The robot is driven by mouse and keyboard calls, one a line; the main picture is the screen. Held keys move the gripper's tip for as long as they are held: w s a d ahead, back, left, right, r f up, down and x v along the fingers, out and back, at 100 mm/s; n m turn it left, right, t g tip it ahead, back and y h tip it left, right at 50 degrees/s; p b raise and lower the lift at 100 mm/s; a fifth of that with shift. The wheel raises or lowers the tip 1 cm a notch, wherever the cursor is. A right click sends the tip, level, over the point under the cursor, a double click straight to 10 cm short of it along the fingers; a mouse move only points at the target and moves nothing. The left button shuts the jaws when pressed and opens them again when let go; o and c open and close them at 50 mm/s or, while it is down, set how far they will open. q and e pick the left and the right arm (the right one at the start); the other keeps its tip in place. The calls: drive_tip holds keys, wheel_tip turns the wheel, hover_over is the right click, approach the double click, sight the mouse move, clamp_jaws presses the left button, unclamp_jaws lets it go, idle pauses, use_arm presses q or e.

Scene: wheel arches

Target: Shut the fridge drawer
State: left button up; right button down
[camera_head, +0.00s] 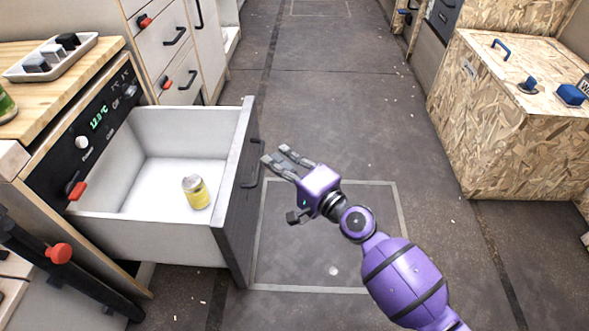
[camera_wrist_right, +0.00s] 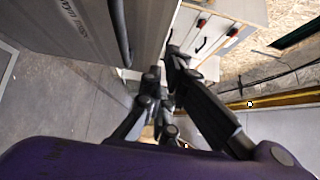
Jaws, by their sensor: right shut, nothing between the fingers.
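The fridge drawer (camera_head: 245,195) is pulled well out from the cabinet on the left. It has white inner walls, a dark grey front and a dark bar handle (camera_head: 252,165). A yellow can (camera_head: 196,191) stands inside it. My right gripper (camera_head: 281,157) is shut and empty, just to the right of the drawer front near the handle. In the right wrist view, my right gripper (camera_wrist_right: 165,75) points along the grey drawer front (camera_wrist_right: 80,35). I cannot tell whether it touches the handle. My left gripper is not in view.
A control panel (camera_head: 95,125) with a display and knobs is above the drawer. A wooden counter (camera_head: 90,60) carries a white tray (camera_head: 52,57) of small blocks. A chipboard box (camera_head: 510,130) stands at the right. The floor between is clear.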

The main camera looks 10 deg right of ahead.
drive_tip(key=shift+w+a+p, duration=0.15)
drive_tip(key=shift+w+a, duration=0.1)
drive_tip(key=shift+a, duration=0.45)
drive_tip(key=shift+w+a+p, duration=0.15)
drive_tip(key=shift+w+a, duration=0.15)
drive_tip(key=shift+a, duration=0.4)
drive_tip(key=shift+w+a+p, duration=0.15)
drive_tip(key=shift+w+a, duration=0.1)
drive_tip(key=shift+a, duration=0.45)
